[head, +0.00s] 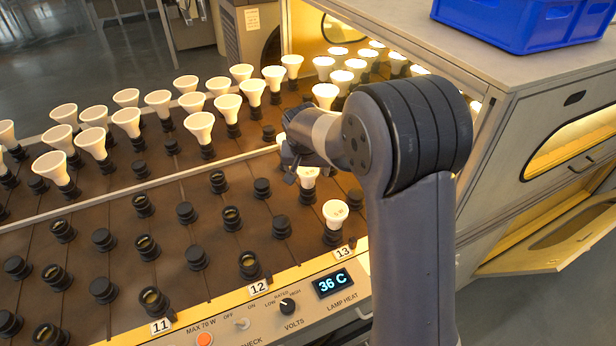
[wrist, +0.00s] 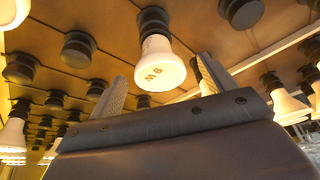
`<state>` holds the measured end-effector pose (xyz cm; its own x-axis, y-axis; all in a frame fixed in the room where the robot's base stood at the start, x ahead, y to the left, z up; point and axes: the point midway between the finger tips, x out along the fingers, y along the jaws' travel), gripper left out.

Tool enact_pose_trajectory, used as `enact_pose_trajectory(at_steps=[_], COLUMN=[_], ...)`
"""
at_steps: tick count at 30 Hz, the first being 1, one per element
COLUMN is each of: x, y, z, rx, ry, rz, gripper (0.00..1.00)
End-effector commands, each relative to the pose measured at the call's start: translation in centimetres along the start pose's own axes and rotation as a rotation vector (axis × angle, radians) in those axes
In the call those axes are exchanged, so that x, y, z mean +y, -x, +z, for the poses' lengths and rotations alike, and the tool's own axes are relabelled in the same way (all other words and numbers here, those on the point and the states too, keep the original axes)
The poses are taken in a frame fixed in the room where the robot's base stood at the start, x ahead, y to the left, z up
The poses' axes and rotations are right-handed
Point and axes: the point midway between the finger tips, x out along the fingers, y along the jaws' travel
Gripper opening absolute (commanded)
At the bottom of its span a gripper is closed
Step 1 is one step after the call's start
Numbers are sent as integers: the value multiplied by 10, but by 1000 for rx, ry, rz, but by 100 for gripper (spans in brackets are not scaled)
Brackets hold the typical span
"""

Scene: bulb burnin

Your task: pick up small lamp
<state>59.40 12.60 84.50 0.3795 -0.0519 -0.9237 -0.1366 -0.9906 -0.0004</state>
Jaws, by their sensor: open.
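Small white lamps with flared tops stand in black sockets on the brown rack. In the wrist view, one lamp (wrist: 160,66) with dark print on its face sits in its socket, between and just beyond my two fingertips. My gripper (wrist: 160,80) is open and empty, with a finger to each side of that lamp. In the head view, my gripper (head: 292,160) is over the rack, partly hidden by my arm. A lamp (head: 308,176) shows right by it, and another printed lamp (head: 334,213) stands nearer the front, above label 13. I cannot tell which of these is between the fingers.
Rows of lit lamps (head: 198,126) fill the rack's far part. Many empty sockets (head: 196,257) fill the near part. A control panel (head: 290,308) reading 36 C runs along the front. A wooden cabinet (head: 470,62) with a blue crate (head: 505,22) stands at right.

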Motion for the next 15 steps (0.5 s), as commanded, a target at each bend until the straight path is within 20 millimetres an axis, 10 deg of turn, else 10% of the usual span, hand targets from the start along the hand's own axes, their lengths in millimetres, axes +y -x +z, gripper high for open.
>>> enact_pose_trajectory(at_steps=[15], x=[1], y=[-35], z=[-2], rx=[0], ry=[0], rz=[0], gripper=[79])
